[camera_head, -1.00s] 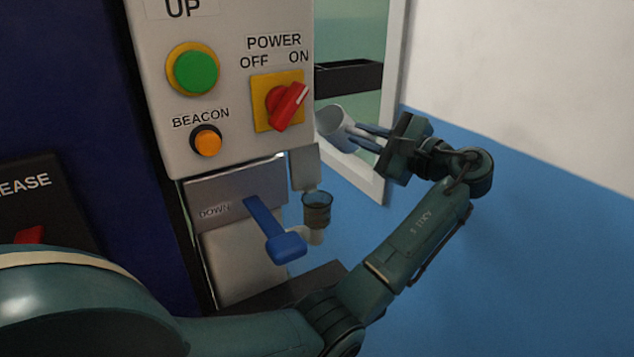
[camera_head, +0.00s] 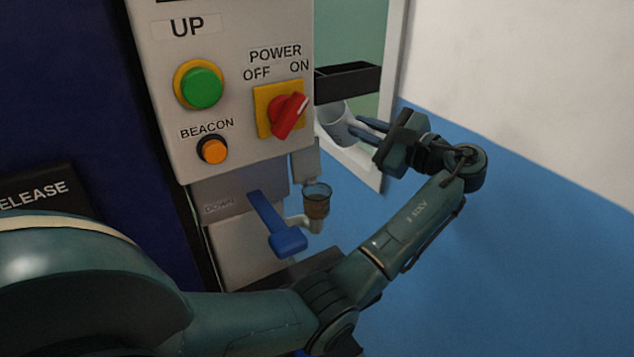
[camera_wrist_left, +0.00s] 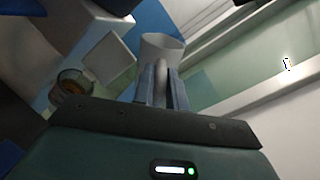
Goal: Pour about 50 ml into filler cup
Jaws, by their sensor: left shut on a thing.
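A white cup or jug (camera_head: 335,121) is held by my left gripper (camera_head: 366,130), whose fingers are shut on it. It also shows in the left wrist view (camera_wrist_left: 161,46), gripped by its narrow handle part. Its contents cannot be seen. The filler cup (camera_head: 317,201) is a small clear cup with brownish content on a pale elbow pipe, below and a little left of the held cup. It also shows in the left wrist view (camera_wrist_left: 72,86), left of the gripper. The two are apart. My right gripper is not in view.
The grey control box (camera_head: 225,60) stands left of the held cup, with a green UP button (camera_head: 202,88), a red power switch (camera_head: 289,115) and an orange beacon button (camera_head: 214,150). A blue DOWN lever (camera_head: 276,223) sticks out beside the filler cup. A dark tray (camera_head: 348,83) is behind.

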